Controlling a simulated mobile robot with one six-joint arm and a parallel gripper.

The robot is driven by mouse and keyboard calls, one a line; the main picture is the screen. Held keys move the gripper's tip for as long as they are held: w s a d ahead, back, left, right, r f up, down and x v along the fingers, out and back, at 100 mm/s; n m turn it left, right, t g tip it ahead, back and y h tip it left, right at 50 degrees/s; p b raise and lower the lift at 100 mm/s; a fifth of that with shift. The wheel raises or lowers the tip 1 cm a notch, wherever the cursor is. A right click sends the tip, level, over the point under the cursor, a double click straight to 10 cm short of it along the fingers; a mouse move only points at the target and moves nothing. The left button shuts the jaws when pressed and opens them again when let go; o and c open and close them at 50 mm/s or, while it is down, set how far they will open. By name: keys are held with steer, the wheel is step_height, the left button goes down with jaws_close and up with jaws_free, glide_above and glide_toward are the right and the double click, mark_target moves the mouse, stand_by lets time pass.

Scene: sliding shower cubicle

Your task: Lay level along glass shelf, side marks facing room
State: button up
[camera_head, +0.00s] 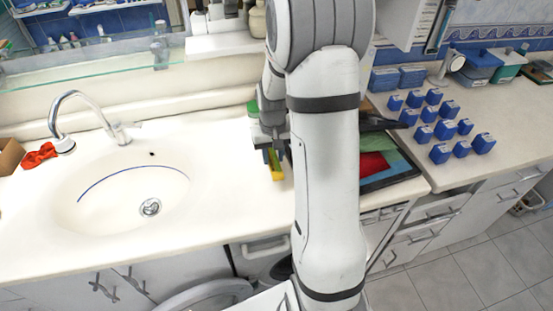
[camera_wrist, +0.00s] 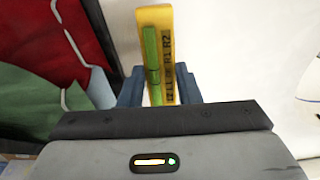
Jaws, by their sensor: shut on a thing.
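The yellow level (camera_head: 275,164) hangs below my gripper (camera_head: 269,147) in the head view, over the counter right of the basin. Most of it is hidden by the gripper and arm. In the wrist view the level (camera_wrist: 155,17) stands lengthwise between the blue fingers of my gripper (camera_wrist: 159,90), which is shut on it. A green strip and black printed marks show on the face towards that camera. The glass shelf (camera_head: 95,76) runs along the wall above the basin, up and left of the gripper. Whether the level touches the counter I cannot tell.
The basin (camera_head: 105,215) has a curved tap (camera_head: 77,98) behind it. A red cloth (camera_head: 40,155) and a cardboard box (camera_head: 9,157) lie at the left.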

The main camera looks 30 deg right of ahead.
mark_target(274, 159)
steer(key=shift+f, duration=1.6)
steer(key=shift+f, duration=0.2)
steer(key=o, duration=1)
steer(key=shift+s, duration=0.1)
steer(key=shift+r, duration=0.2)
